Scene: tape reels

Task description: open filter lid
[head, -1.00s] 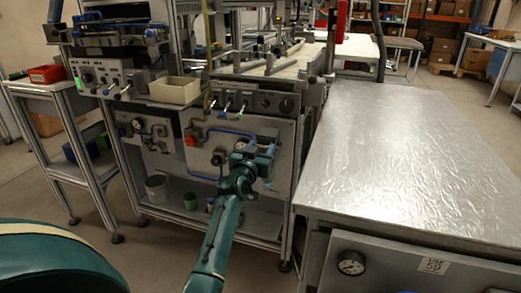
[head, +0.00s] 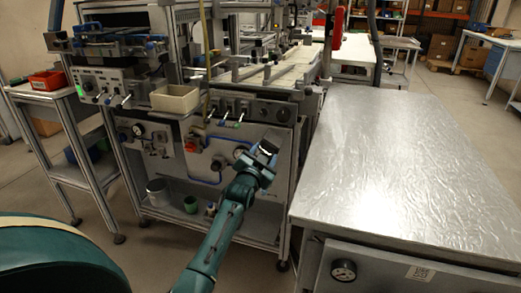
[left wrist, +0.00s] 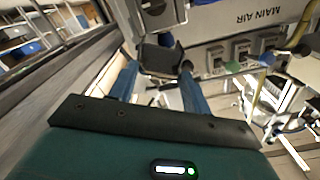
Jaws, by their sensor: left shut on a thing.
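My left gripper (head: 266,153) is in front of the right part of the machine's lower panel in the head view. Its two blue fingers also show in the left wrist view (left wrist: 160,66), with a dark, flat, lid-like piece (left wrist: 158,57) between their tips. The same dark piece (head: 269,146) shows at the gripper's end in the head view. I take it for the filter lid, and the gripper is shut on it. Whether it is still joined to the filter is not clear, as the gripper hides that spot. My right gripper is not in view.
The grey machine panel (head: 205,150) carries a blue hose and a gauge close to my left arm. Valve switches (left wrist: 240,52) sit by the MAIN AIR label in the wrist view. A silver-topped table (head: 400,165) stands close on the right. A beige bin (head: 175,99) sits higher up.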

